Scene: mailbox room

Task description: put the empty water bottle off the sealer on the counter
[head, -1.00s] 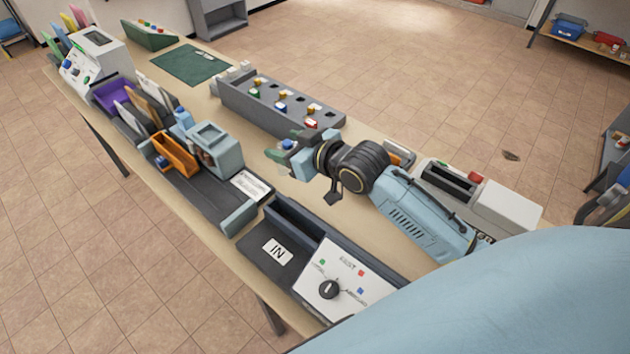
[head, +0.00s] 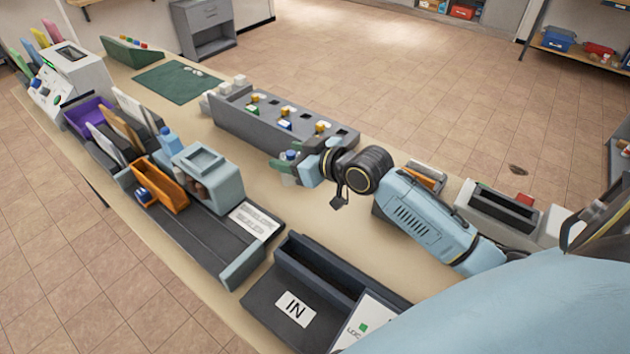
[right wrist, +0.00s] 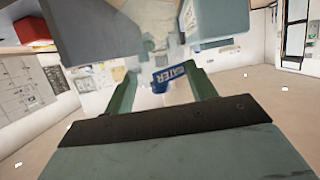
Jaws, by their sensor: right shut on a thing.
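The clear water bottle (head: 288,181) with a blue cap is in my right gripper (head: 293,170), over the counter just in front of the grey rack. In the right wrist view its blue label (right wrist: 172,78) sits between the two green fingers of the right gripper (right wrist: 162,88), which are shut on it. I cannot tell whether its base touches the counter. A white device with a black slot and a red button (head: 500,208), which looks like the sealer, stands at the right, behind my right forearm. My left gripper is not in view.
The grey rack (head: 235,125) with colored pieces stands behind the bottle. A blue-grey machine (head: 215,180) on a dark conveyor is to the left. The dark IN tray (head: 265,300) is in front. Bare counter (head: 255,190) lies between them.

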